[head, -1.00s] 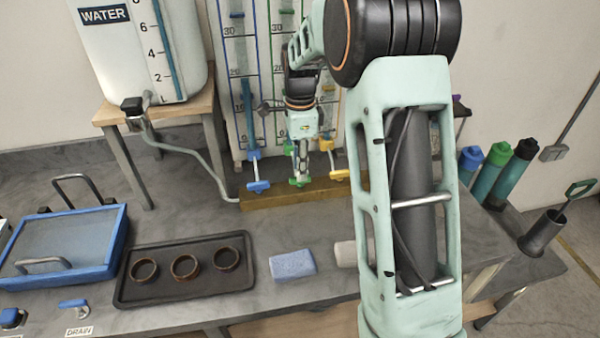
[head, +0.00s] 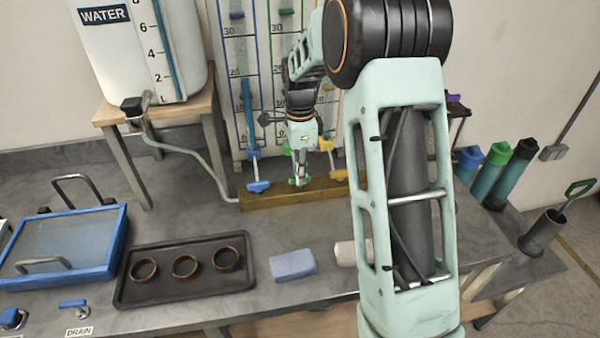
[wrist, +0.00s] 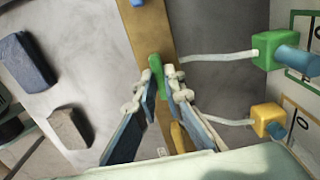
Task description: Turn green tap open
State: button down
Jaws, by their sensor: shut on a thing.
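The green tap (head: 293,182) sits on the wooden block in front of the tube panel, between the blue tap (head: 258,187) and the yellow tap (head: 339,175). In the wrist view its green handle (wrist: 156,68) stands between my two fingers. My gripper (head: 300,180) comes down on it from above and is shut on the handle. The fingers hide part of the handle, so its exact angle is hard to tell. The yellow tap's handle (wrist: 180,137) shows close beside my fingers in the wrist view.
The wooden block (head: 262,200) carries the taps. A water tank (head: 120,50) stands at the left. Capped bottles (head: 490,178) stand at the right.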

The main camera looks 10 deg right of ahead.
jog(key=shift+n, duration=0.3)
jog(key=n, duration=0.9)
jog(key=shift+n, duration=0.4)
jog(key=n, duration=0.3)
jog(key=shift+n, duration=0.3)
jog(key=shift+n+p, duration=0.35)
jog(key=shift+n, duration=1.55)
jog(key=c, duration=2)
grip_release()
